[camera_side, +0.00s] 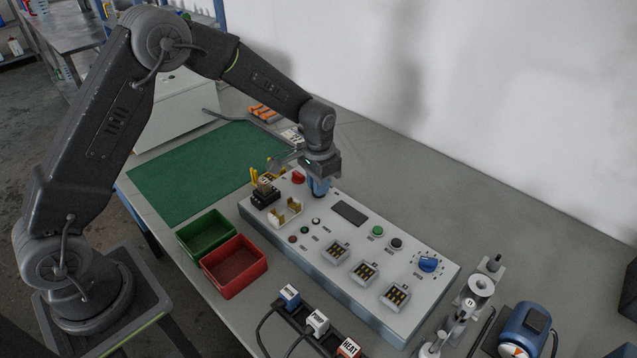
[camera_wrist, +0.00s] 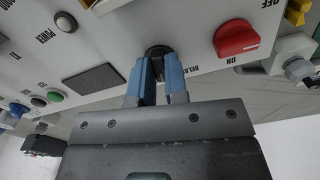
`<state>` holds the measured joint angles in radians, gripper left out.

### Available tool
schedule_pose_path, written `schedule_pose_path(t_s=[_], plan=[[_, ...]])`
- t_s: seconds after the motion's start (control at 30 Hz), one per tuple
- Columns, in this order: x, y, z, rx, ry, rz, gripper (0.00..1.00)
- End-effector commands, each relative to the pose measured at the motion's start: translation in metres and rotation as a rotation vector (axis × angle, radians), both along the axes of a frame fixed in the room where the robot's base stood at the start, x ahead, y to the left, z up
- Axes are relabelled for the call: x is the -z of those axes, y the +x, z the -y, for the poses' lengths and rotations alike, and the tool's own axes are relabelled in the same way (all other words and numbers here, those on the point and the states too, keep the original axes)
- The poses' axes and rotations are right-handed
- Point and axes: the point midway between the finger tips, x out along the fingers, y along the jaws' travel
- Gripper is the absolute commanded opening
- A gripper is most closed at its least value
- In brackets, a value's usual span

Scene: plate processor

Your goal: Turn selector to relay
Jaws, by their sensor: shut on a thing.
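My gripper (camera_side: 319,186) points down at the far end of the grey control panel (camera_side: 262,213), beside the red switch. In the wrist view, its blue fingers (camera_wrist: 157,66) are shut on a small black selector knob (camera_wrist: 158,50). A "RELAY" label (camera_wrist: 193,76) is on the panel just right of the fingers. The fingers cover most of the knob, so its pointing direction cannot be told. In the side view the knob is hidden by the gripper.
A red ON/OFF switch (camera_wrist: 237,38) stands close to the fingers. A blue dial knob (camera_side: 428,264) is at the panel's near end. Green (camera_side: 207,233) and red (camera_side: 234,266) bins stand left of the panel.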

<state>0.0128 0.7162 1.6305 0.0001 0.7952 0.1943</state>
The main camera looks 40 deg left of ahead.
Motion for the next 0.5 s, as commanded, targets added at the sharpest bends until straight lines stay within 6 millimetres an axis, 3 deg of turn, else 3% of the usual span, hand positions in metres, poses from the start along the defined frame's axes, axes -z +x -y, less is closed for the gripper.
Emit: schedule_pose_path(t_s=[0.5], plan=[[-0.0007,0.0004,0.0006,-0.49,0.0,0.001,0.0]])
